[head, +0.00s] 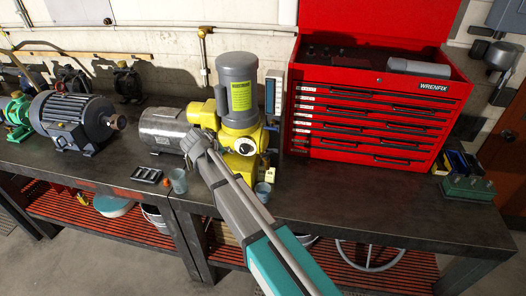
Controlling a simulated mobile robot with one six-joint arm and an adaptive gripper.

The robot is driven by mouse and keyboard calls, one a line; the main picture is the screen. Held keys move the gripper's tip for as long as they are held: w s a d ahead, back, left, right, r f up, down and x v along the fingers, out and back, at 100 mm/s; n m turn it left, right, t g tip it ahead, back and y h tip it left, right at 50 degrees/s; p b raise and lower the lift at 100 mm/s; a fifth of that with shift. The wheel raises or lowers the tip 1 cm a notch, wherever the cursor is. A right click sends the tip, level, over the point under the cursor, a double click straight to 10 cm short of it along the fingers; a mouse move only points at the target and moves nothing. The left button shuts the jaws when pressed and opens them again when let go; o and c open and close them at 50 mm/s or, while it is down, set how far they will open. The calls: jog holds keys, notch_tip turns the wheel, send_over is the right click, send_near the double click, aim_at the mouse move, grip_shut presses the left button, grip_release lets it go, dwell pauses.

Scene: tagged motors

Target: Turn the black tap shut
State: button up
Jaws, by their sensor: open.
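I cannot make out a black tap for sure in the head view; it may be too small or hidden behind my arm. My gripper (191,141) is over the workbench, in front of a yellow machine with a grey upright motor (237,82). It overlaps the machine's left part and the end of a silver motor (163,128); I cannot tell whether it touches either. The gripper is open, and I see nothing held in it. Its fingertips are small and hard to make out.
A red tool chest (370,125) with its lid up stands right of the machine. A dark grey motor (72,120) stands at left. A black tray (147,175) and a small cup (179,181) are near the bench's front edge. The bench top (350,195) before the chest is clear.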

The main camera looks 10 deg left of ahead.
jog(key=w+d+r+n+g+y+p, duration=0.1)
jog(key=w+d+r+n+g+p, duration=0.3)
jog(key=d+n+p, duration=0.4)
notch_tip(320, 180, up, 8)
jog(key=n+g+y+p, duration=0.3)
jog(key=n+p, duration=0.5)
jog(key=n, duration=0.3)
send_over(267, 154)
jog(key=shift+w, duration=0.25)
jog(key=shift+f+b, duration=0.2)
jog(key=shift+b, duration=0.2)
notch_tip(267, 154, down, 14)
jog(key=b, duration=1.3)
jog(key=shift+r, duration=0.25)
jog(key=shift+c, duration=0.2)
grip_shut()
